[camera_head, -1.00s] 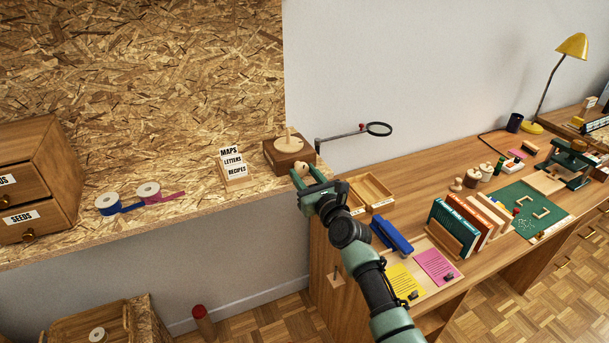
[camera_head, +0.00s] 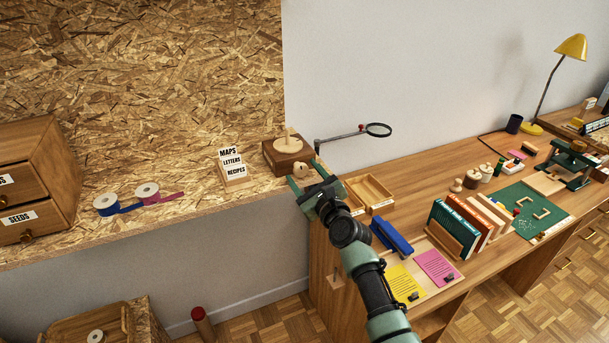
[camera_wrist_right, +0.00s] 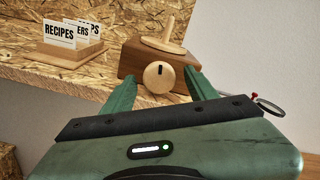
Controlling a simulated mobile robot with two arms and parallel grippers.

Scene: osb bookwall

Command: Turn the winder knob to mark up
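The winder is a dark wooden box (camera_wrist_right: 130,62) with a pale disc and upright peg on top. Its round pale wooden knob (camera_wrist_right: 158,77) sits on the front face, with a short dark mark in its upper part, pointing roughly up. The knob also shows in the head view (camera_head: 301,169). My right gripper (camera_head: 306,176) is open in front of the box. In the right wrist view its two green fingers (camera_wrist_right: 160,88) stand on either side of the knob, with visible gaps. Contact is not visible. My left gripper is not in view.
A card holder (camera_head: 235,176) with labelled cards stands left of the winder on the chipboard shelf. A magnifier on an arm (camera_head: 378,130) reaches out right of the winder. An open wooden tray (camera_head: 370,190) and a blue stapler (camera_head: 391,237) lie on the desk at right.

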